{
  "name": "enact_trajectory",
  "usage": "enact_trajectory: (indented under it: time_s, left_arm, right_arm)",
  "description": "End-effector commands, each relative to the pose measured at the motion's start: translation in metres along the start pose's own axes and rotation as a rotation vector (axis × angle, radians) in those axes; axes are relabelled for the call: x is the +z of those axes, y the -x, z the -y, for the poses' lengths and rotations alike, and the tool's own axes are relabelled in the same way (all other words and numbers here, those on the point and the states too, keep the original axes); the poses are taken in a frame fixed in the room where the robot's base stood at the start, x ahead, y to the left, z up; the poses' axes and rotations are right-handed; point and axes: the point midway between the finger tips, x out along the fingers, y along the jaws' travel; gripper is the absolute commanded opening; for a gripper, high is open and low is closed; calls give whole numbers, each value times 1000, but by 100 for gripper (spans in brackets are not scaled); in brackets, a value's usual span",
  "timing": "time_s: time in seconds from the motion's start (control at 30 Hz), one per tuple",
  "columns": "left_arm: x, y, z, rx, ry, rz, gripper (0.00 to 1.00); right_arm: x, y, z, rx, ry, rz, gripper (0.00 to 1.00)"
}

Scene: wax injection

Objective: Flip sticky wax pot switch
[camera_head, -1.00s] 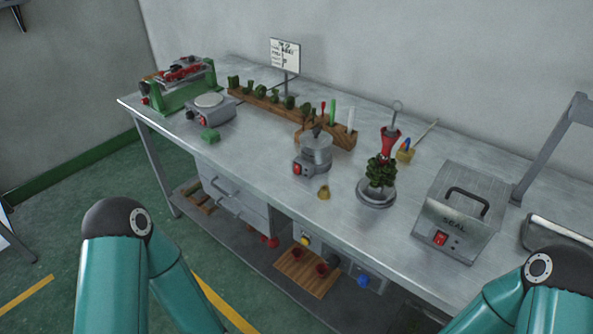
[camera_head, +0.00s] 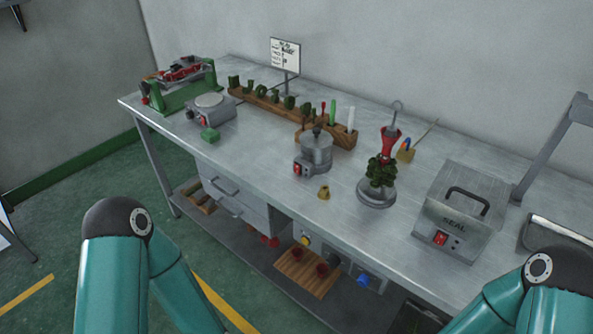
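The wax pot (camera_head: 316,150) is a small grey metal pot with a lid, standing near the middle of the bench. A red switch (camera_head: 297,169) sits on the front of its base, which faces the bench's front edge. The switch's position is too small to tell. My two teal arms show at the bottom left and bottom right, well apart from the pot. Both grippers are outside the picture.
The metal bench (camera_head: 262,148) carries a box marked SEAL (camera_head: 462,208) with its own red switch, a wax tree on a round base (camera_head: 376,193), a small brass cone (camera_head: 324,193), a wooden tool rack (camera_head: 341,138) and a hot plate (camera_head: 209,108). Bench surface left of the pot is clear.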

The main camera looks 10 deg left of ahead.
Motion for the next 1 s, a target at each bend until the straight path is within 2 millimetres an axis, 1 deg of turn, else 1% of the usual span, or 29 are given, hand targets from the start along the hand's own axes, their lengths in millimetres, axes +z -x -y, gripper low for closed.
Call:
enact_trajectory:
  time_s: [0.5, 0.57, 0.73, 0.77, 1.0]
  left_arm:
    - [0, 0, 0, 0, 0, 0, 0]
    - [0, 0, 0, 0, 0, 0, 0]
    - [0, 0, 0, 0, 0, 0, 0]
    - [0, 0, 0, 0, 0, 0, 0]
    - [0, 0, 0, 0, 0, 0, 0]
  right_arm:
    - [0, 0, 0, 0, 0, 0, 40]
    - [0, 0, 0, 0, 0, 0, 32]
    - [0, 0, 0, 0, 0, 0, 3]
    - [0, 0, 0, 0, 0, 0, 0]
    - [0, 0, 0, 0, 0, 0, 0]
